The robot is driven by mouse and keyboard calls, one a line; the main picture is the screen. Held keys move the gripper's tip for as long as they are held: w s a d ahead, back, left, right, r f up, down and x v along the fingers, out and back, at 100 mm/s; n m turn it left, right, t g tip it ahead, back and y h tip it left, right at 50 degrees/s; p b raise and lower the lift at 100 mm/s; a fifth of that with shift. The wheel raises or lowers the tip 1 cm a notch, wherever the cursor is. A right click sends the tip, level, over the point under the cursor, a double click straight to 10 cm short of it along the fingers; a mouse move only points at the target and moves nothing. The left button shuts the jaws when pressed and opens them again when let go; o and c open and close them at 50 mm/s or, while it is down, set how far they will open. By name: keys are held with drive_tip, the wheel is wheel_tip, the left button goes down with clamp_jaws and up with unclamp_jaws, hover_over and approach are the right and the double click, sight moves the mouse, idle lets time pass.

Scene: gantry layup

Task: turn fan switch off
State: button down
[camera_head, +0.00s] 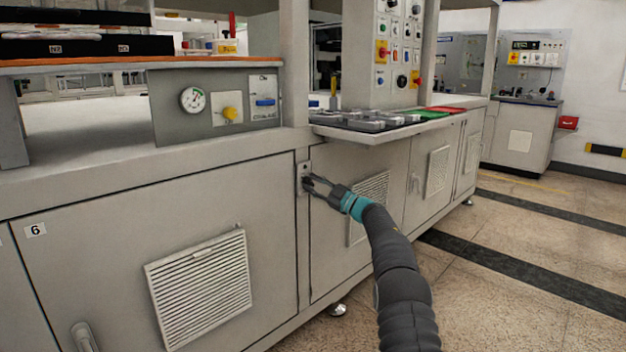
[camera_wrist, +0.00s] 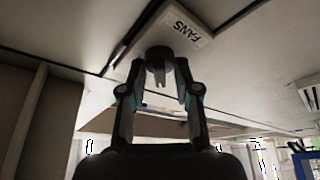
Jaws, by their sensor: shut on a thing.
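The fan switch is a dark round knob with a ridged grip (camera_wrist: 159,62), on a small light plate (camera_wrist: 184,27) labelled FANS in the wrist view. In the head view the plate (camera_head: 304,168) sits on the narrow post between two cabinet doors, below the worktop edge. My gripper (camera_head: 308,184) reaches the knob there; its tip hides most of the knob. In the wrist view my gripper's (camera_wrist: 160,76) two fingers stand on either side of the knob and are shut on it. I cannot make out which position the knob is turned to.
A vented cabinet door (camera_head: 95,255) lies left of the post, another (camera_head: 338,240) behind my arm. A worktop shelf with metal parts (camera_head: 365,128) juts out above the gripper. A gauge panel (camera_head: 215,110) stands above left. Open floor (camera_head: 540,250) lies to the right.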

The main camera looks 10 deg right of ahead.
drive_tip(key=shift+n+g+p, duration=0.4)
drive_tip(key=shift+n, duration=0.4)
drive_tip(key=shift+a, duration=0.1)
drive_tip(key=c, duration=1.2)
unclamp_jaws()
drive_tip(key=shift+s+d+f, duration=0.15)
drive_tip(key=shift+s+d, duration=0.2)
drive_tip(key=shift+d, duration=0.25)
drive_tip(key=v, duration=1)
drive_tip(key=shift+s+d+f, duration=0.15)
drive_tip(key=shift+s+f, duration=0.05)
drive_tip(key=shift+s, duration=0.05)
